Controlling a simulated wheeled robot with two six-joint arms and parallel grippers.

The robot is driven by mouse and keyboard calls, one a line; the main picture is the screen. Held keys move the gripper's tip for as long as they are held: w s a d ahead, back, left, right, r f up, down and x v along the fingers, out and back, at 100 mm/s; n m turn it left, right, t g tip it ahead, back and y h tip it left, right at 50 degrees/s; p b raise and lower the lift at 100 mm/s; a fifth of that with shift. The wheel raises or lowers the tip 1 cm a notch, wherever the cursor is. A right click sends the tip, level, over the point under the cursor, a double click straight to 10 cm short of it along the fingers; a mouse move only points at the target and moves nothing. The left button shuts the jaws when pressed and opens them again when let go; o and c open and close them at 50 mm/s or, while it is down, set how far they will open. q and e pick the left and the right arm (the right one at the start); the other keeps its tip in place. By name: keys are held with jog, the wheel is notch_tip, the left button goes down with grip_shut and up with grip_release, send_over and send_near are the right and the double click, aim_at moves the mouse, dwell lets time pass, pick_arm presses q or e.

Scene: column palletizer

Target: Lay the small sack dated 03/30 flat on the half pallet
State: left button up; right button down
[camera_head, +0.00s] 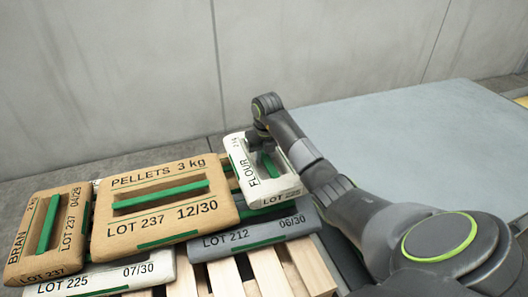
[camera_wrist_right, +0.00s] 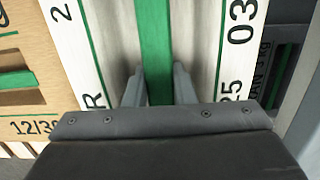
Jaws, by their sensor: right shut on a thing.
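A small white FLOUR sack (camera_head: 283,186) with green stripes is at the right end of the sack group in the head view. In the right wrist view the white sack (camera_wrist_right: 92,40) fills the middle and shows "03" and "25"; the rest of the date is hidden. My right gripper (camera_head: 268,160) is shut on its green handle (camera_wrist_right: 155,45). I cannot tell whether the sack touches the grey sack below. The wooden slatted pallet (camera_head: 267,272) shows at the bottom, under several sacks. My left gripper is not in view.
A brown PELLETS sack (camera_head: 150,222) dated 12/30 and a brown BRAN sack (camera_head: 70,238) lie left. A grey sack (camera_head: 250,236) dated 06/30 and a white sack (camera_head: 135,275) dated 07/30 lie lower. A concrete wall stands behind. A flat grey-blue surface (camera_head: 420,130) at right is clear.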

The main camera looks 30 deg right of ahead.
aim_at(264, 168)
jog(key=shift+w+f, duration=0.1)
jog(key=shift+f, duration=1.5)
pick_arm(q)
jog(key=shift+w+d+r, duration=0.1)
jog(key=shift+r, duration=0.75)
pick_arm(e)
jog(key=shift+f, duration=0.1)
pick_arm(q)
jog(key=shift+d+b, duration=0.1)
jog(key=shift+b, duration=0.25)
pick_arm(e)
jog(key=shift+f, duration=0.15)
jog(key=shift+f, duration=0.2)
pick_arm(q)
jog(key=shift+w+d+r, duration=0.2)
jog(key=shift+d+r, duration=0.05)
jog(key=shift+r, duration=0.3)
pick_arm(e)
jog(key=shift+f, duration=0.1)
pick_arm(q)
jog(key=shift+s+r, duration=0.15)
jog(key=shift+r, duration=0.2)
pick_arm(e)
jog(key=shift+f, duration=0.15)
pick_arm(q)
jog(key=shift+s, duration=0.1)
